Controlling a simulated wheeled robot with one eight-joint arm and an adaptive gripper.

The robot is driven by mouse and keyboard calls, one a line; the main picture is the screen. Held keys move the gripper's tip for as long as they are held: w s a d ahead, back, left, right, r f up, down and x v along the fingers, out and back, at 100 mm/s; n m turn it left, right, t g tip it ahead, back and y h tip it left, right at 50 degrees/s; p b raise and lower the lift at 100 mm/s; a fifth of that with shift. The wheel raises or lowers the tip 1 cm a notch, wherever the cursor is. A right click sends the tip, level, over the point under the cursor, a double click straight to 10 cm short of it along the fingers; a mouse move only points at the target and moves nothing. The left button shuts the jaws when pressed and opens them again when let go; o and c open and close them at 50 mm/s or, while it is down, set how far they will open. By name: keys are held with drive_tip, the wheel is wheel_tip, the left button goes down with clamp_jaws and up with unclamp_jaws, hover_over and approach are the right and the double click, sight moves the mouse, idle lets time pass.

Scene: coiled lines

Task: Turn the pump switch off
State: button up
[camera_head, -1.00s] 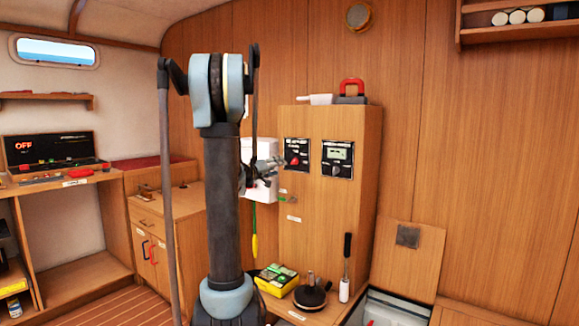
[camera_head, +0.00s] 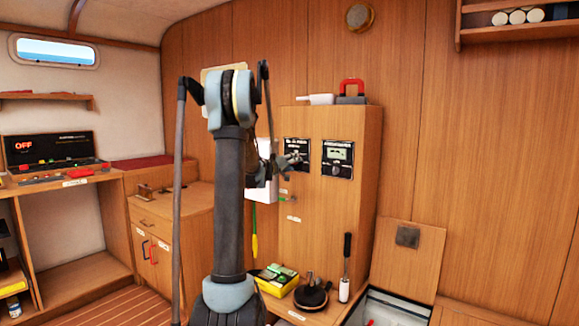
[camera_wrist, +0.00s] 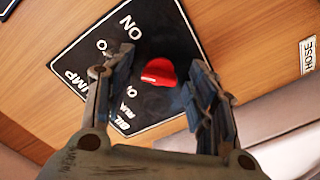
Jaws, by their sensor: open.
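The pump switch is a red knob (camera_wrist: 158,72) on a black panel (camera_wrist: 150,28) with white lettering, including ON and PUMP. In the wrist view the knob lies between my two fingers. My gripper (camera_wrist: 161,76) is open, one finger on each side of the knob; I cannot tell whether either touches it. In the head view my gripper (camera_head: 291,160) is in front of the panel (camera_head: 297,144) on the wooden cabinet (camera_head: 310,225) and hides the knob.
A second black panel (camera_head: 337,158) with a display and dial is just right of the pump panel. A HOSE label (camera_wrist: 307,55) is at the wrist view's right edge. A white box (camera_head: 262,188) is left of the panel. A yellow box (camera_head: 276,279) and a black pan-like object (camera_head: 311,297) stand below.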

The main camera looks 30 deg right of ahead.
drive_tip(key=c, duration=1.1)
drive_tip(key=shift+o, duration=0.3)
drive_tip(key=shift+a, duration=0.3)
drive_tip(key=shift+d, duration=0.3)
